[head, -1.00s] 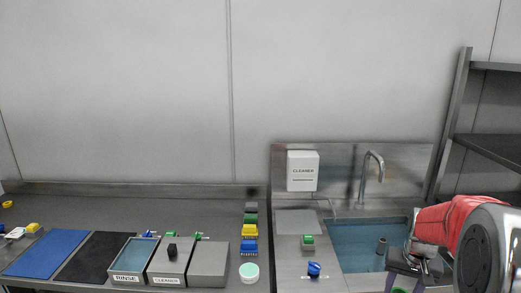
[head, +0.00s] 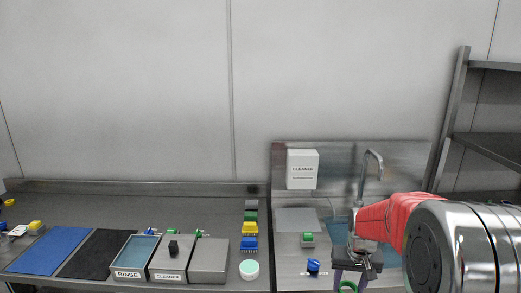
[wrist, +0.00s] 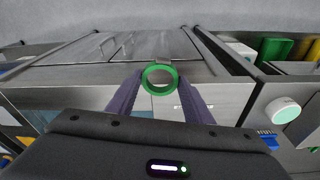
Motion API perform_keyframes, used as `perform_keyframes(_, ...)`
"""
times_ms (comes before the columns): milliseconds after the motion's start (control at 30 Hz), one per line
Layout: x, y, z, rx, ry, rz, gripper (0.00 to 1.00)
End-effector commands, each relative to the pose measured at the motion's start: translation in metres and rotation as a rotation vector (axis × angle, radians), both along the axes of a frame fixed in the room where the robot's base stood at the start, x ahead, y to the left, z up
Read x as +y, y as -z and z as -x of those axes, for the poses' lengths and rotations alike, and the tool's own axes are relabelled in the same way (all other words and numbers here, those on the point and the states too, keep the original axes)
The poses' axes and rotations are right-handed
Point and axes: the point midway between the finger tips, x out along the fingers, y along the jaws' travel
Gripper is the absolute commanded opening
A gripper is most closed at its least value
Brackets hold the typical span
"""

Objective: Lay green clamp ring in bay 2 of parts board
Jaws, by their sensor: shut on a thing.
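The green clamp ring (wrist: 159,91) is held between the two purple fingers of my gripper (wrist: 159,78) in the wrist view, its open hole facing the camera. In the head view my gripper (head: 349,283) hangs over the left front part of the sink, with the green ring (head: 348,290) at the bottom edge of the picture, partly cut off. The ring is in the air. I cannot make out the parts board or its bay 2 for certain in either view.
A grey counter strip left of the sink (head: 391,265) bears a green-topped block (head: 308,239) and a blue part (head: 313,266). A white-green round tub (head: 249,269), a blue brush (head: 249,245) and lidded bins stand further left. A tap (head: 373,165) rises behind the sink.

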Motion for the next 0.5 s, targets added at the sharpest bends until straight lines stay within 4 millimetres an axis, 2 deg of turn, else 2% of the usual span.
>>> perform_keyframes(33, 0.017, 0.002, -0.003, 0.002, -0.03, 0.0, 0.23)
perform_keyframes(200, 0.064, 0.007, -0.006, 0.009, -0.117, -0.001, 0.23)
perform_keyframes(333, 0.089, 0.009, -0.007, 0.013, -0.162, -0.001, 0.23)
perform_keyframes(500, 0.1, 0.009, -0.007, 0.014, -0.183, -0.001, 0.23)
